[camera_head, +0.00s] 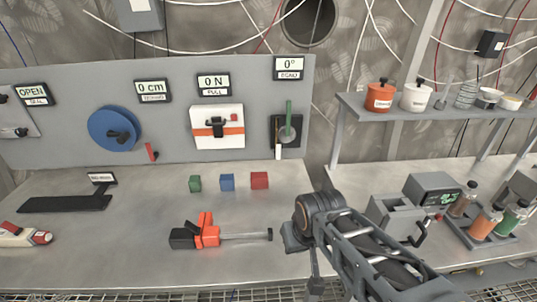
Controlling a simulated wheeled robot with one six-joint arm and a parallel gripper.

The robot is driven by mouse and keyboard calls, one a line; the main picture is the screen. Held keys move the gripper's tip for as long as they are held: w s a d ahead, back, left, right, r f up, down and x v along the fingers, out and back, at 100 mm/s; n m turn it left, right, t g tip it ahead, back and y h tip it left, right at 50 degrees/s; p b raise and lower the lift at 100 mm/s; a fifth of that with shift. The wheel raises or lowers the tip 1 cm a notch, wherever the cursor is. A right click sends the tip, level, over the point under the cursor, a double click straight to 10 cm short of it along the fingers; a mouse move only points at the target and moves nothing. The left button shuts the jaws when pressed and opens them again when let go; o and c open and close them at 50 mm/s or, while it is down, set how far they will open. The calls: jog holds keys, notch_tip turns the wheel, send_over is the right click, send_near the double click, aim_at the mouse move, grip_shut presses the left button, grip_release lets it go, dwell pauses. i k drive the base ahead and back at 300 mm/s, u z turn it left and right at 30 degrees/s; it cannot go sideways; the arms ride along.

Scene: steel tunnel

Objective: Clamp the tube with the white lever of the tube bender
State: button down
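The tube bender (287,132) is mounted at the right end of the grey upright panel, below a display reading 0°. It has a dark plate and a round grey part. An upright green piece (289,112), which may be the tube or a handle, stands at its middle. The white lever (278,151) hangs at its lower left, pointing down. I cannot tell whether it touches the tube. My arm reaches in from the lower right, and my gripper (312,265) seems to be at its near end, over the bench and well below the bender. Its fingers are not clear.
Green (195,184), blue (227,183) and red (259,180) cubes lie on the bench left of my arm. An orange-and-black tool (207,232) with a metal rod lies nearer. A shelf (360,117) with pots and a bottle tray (483,233) are right. Bench below the bender is clear.

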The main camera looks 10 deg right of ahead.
aim_at(277, 147)
jog(key=k, duration=0.2)
jog(key=u, duration=1.1)
jog(key=i, duration=0.5)
jog(key=z, duration=0.05)
